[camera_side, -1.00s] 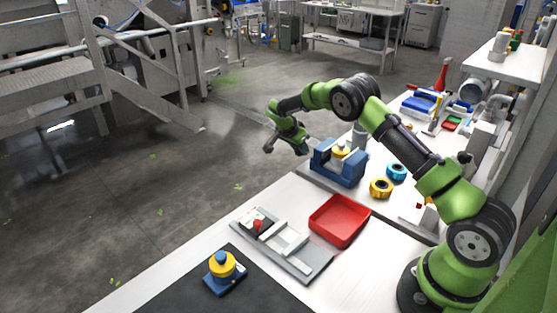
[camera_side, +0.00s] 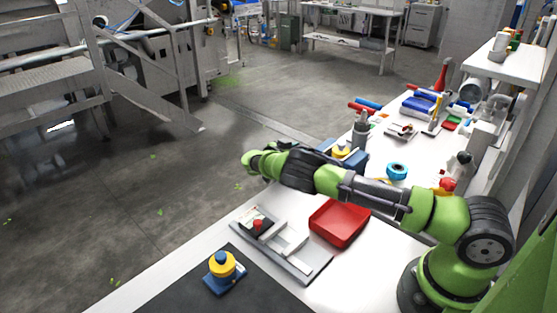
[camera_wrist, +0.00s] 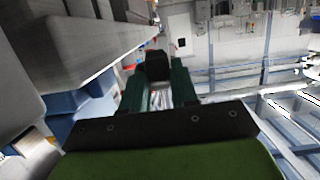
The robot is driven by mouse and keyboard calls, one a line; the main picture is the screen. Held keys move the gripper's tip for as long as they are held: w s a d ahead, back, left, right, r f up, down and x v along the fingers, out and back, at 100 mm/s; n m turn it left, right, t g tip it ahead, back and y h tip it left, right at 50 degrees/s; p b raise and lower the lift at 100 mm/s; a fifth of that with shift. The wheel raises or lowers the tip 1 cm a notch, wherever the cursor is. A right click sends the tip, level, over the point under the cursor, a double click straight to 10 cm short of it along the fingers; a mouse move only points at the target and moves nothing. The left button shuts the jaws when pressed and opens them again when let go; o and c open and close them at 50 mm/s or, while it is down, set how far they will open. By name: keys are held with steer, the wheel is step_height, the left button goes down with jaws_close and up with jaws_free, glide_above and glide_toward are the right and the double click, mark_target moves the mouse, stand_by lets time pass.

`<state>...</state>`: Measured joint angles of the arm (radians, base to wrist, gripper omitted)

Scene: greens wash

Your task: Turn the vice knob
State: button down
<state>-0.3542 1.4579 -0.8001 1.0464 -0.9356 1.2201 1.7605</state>
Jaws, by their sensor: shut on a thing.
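The blue vice (camera_side: 360,161), with a yellow piece (camera_side: 341,149) in it, stands on the white bench in the side view, partly hidden behind my arm. My gripper is hidden behind my wrist in the side view. In the wrist view, the two dark green fingers of my gripper (camera_wrist: 158,84) are closed around a dark, blocky knob (camera_wrist: 157,64), which appears to be the vice knob. Blue vice parts (camera_wrist: 92,105) show left of the fingers. How far the knob is turned cannot be told.
A red tray (camera_side: 338,223) and a grey fixture plate (camera_side: 312,262) lie in front of my arm. A cyan ring (camera_side: 397,171) lies right of the vice. Open floor lies to the left.

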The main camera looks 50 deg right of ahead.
steer(key=shift+f, duration=0.15)
stand_by(0.4)
steer(key=c, duration=1)
jaws_free()
steer(key=shift+o, duration=0.2)
steer(key=v, duration=1.7)
steer(key=shift+f, duration=0.3)
